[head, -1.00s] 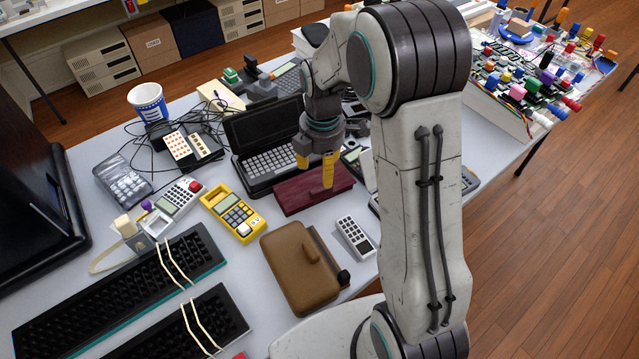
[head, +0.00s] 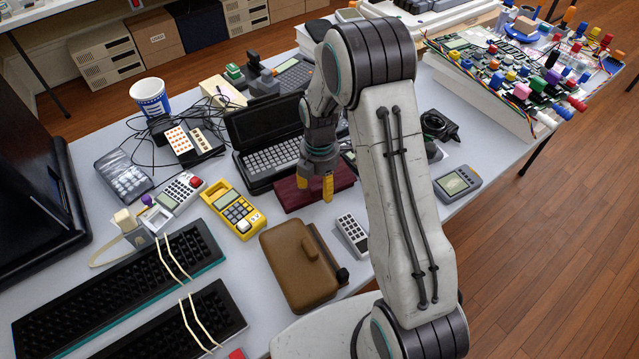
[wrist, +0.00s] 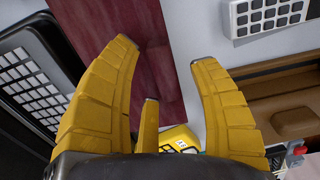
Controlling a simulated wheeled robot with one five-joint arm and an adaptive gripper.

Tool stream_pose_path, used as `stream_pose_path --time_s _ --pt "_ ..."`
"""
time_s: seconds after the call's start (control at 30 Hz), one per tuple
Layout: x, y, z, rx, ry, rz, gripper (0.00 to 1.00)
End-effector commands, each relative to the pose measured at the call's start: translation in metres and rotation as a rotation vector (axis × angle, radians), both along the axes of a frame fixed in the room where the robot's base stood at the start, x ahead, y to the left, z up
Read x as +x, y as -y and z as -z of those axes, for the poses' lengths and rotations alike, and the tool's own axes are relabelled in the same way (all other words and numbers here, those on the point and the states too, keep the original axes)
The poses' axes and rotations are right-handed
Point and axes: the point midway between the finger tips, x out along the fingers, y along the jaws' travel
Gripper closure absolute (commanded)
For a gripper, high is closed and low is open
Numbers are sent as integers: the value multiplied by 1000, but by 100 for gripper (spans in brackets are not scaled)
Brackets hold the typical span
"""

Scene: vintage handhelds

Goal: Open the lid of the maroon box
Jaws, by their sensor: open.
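The maroon box (head: 291,196) lies on the table in front of the black handheld computer, and its lid looks shut. My gripper (head: 315,185) is over the box's near long side, open and empty, with yellow fingers pointing down. My gripper and wrist hide part of the box. In the wrist view the maroon box (wrist: 155,65) fills the upper middle. The gripper's fingers (wrist: 165,53) are spread, the left one over the box and the right one beyond its edge. I cannot tell whether any finger touches it.
The open black handheld computer (head: 268,150) stands close behind the box. A light grey remote-like handheld (head: 352,235) and a brown case (head: 300,265) lie in front. A yellow calculator (head: 233,210) is to the left. A narrow strip of bare table runs before the box.

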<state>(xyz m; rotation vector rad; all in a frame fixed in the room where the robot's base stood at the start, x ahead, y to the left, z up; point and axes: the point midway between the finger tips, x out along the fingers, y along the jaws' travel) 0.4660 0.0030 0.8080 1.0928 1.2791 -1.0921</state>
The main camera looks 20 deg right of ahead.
Motion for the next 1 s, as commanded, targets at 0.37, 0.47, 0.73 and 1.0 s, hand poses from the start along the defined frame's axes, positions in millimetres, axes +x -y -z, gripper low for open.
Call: stream_pose_path --time_s 0.37,0.47,0.73,1.0 --pt "0 0 4 0 -1 0 44" --pt "0 0 4 0 -1 0 50" --pt "0 0 3 0 0 0 74" --pt "0 0 3 0 -1 0 98"
